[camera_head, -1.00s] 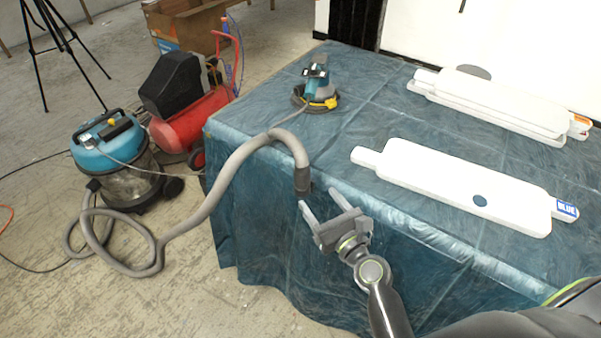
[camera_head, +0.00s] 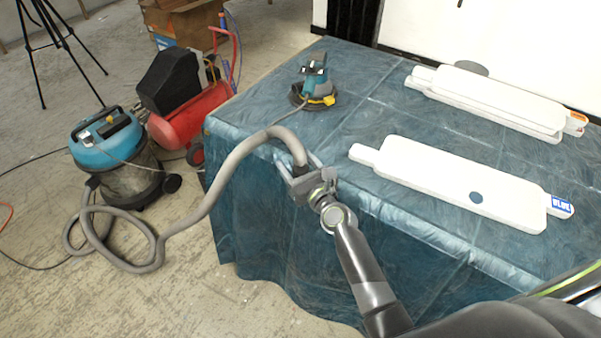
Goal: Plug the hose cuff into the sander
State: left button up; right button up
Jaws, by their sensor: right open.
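The sander (camera_head: 315,84), teal and black with a yellow part, stands near the back left of the covered table. The grey hose (camera_head: 226,172) runs from the vacuum up over the table's front edge. Its dark hose cuff (camera_head: 301,170) hangs at that edge. My right gripper (camera_head: 299,168) is open, with its fingers on either side of the cuff; whether they touch it I cannot tell. The cuff's lower end is partly hidden by the gripper. My left gripper is not in view.
The blue and black vacuum (camera_head: 115,160) and a red compressor (camera_head: 188,118) stand on the floor at left. White panels lie on the table (camera_head: 380,105), one near the front (camera_head: 450,180) and a stack (camera_head: 495,100) behind. The cloth between sander and front panel is clear.

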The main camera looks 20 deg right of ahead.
jog(key=shift+w, duration=0.1)
jog(key=c, duration=1.1)
jog(key=shift+o, duration=0.2)
jog(key=shift+r, duration=0.15)
